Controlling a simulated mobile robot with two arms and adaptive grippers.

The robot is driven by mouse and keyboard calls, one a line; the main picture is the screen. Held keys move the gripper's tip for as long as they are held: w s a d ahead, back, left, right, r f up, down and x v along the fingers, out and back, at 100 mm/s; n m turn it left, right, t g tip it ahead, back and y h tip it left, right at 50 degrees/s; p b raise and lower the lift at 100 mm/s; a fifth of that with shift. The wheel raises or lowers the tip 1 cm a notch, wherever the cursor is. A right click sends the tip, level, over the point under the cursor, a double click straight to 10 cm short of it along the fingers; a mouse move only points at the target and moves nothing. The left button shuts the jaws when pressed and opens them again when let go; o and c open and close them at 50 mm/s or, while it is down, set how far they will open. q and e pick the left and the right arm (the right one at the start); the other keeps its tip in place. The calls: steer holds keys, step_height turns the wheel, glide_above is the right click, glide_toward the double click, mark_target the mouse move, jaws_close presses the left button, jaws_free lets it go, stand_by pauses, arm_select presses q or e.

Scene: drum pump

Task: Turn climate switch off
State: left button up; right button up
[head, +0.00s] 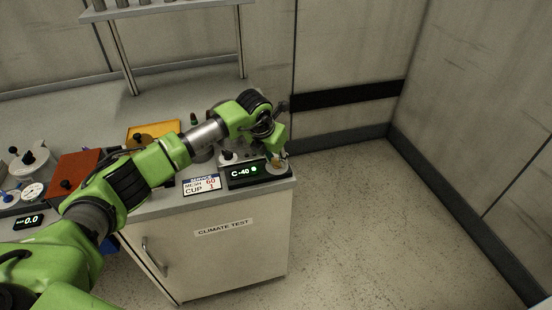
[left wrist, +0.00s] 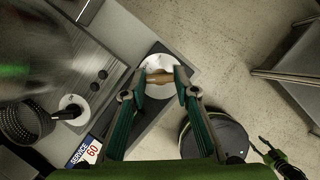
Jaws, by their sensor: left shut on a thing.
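The climate switch is a white round dial (left wrist: 157,62) with a tan bar-shaped handle (left wrist: 159,78) across it. In the head view the switch (head: 277,166) sits at the right front corner of the cabinet top, partly hidden by my gripper. My left gripper (left wrist: 160,80) is shut on the handle, one finger at each end. In the head view my left gripper (head: 279,156) reaches down onto the switch. The black display (head: 245,173) beside it reads "C -40" with a green light lit. A small green and dark part at the lower right of the left wrist view may be my right gripper.
The cabinet (head: 222,255) is labelled "CLIMATE TEST". A service sign (head: 201,185) stands left of the display. An orange-red box (head: 75,172) and a yellow tray (head: 150,132) are further left. The floor right of the cabinet is clear.

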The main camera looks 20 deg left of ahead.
arm_select(q)
steer(key=m+b, duration=0.2)
steer(key=m+h+b, duration=0.1)
steer(key=m+b, duration=0.1)
steer(key=shift+w+a+f+h, duration=0.1)
steer(key=shift+a+f+h, duration=0.1)
steer(key=shift+h, duration=0.1)
steer(key=shift+m+g+h+b, duration=0.3)
steer(key=shift+m+g+b, duration=0.2)
steer(key=shift+m+b, duration=0.65)
steer(key=shift+r+m+g+h+b, duration=0.25)
steer(key=shift+m+b, duration=0.3)
steer(key=shift+m, duration=0.5)
steer(key=o, duration=1.1)
